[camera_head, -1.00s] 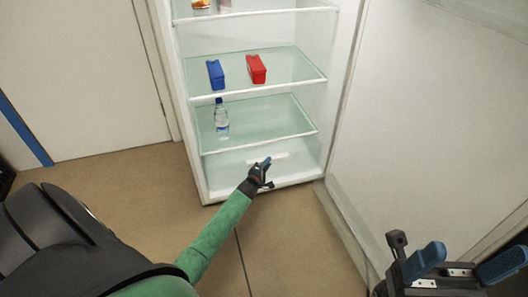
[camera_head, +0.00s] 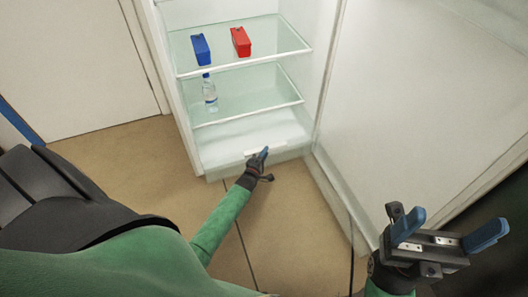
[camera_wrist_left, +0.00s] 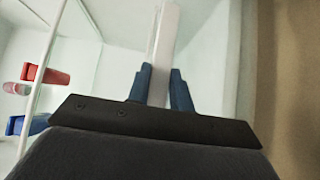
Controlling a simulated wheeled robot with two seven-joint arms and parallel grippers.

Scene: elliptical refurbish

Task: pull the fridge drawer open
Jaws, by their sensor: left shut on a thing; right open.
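The white fridge drawer (camera_head: 226,158) is at the bottom of the open fridge, below the lowest glass shelf. It stands partly out, its front close to the fridge's lower front edge. My left gripper (camera_head: 264,153) is at the drawer's front, shut on its pale handle (camera_head: 251,153). In the left wrist view the blue fingers of my left gripper (camera_wrist_left: 166,88) stand on either side of the white handle bar (camera_wrist_left: 166,40). My right gripper (camera_head: 446,236) is open and empty at the lower right, away from the drawer.
Above the drawer are a water bottle (camera_head: 210,94), a blue box (camera_head: 200,49) and a red box (camera_head: 241,41) on glass shelves. The open fridge door (camera_head: 415,110) stands at the right. The floor (camera_head: 290,225) in front is clear.

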